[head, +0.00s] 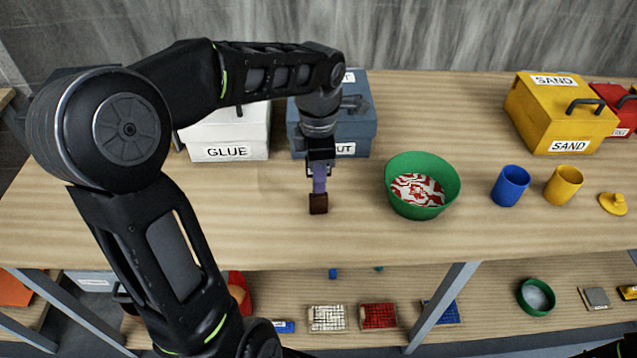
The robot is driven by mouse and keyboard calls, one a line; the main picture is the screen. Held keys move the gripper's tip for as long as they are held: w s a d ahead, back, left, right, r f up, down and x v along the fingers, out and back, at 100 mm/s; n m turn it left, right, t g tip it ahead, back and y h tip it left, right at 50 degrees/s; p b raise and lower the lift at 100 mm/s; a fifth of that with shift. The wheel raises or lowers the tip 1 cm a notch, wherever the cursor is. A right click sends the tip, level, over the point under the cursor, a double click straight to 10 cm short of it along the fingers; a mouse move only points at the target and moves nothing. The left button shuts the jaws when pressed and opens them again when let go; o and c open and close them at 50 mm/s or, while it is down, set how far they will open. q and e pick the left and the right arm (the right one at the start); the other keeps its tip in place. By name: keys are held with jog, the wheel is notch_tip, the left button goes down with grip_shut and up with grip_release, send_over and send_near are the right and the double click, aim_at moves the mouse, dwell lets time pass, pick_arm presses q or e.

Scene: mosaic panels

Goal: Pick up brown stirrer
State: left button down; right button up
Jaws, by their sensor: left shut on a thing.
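My left gripper (320,171) reaches down over the table from the left and is shut on the brown stirrer (318,204). The stirrer's dark brown block end hangs below the fingers, under a purple-grey upright piece. Its upper part is hidden by the gripper. It looks upright, and I cannot tell whether its lower end touches the table. My right gripper is not in view.
A green bowl (392,190) with red and white pieces stands right of the stirrer. Blue (510,186) and yellow (563,186) cups stand further right. A white GLUE box (228,140), a blue-grey box (365,125) and a yellow SAND box (540,110) stand behind. The front table strip is clear.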

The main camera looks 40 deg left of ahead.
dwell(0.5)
pick_arm(q)
notch_tip(320, 180, up, 8)
jog(key=shift+f+b, duration=0.1)
jog(key=shift+b, duration=0.45)
jog(key=shift+r+p, duration=0.85)
jog(key=shift+p, duration=0.05)
jog(key=shift+r, duration=0.35)
jog(key=shift+f, duration=0.1)
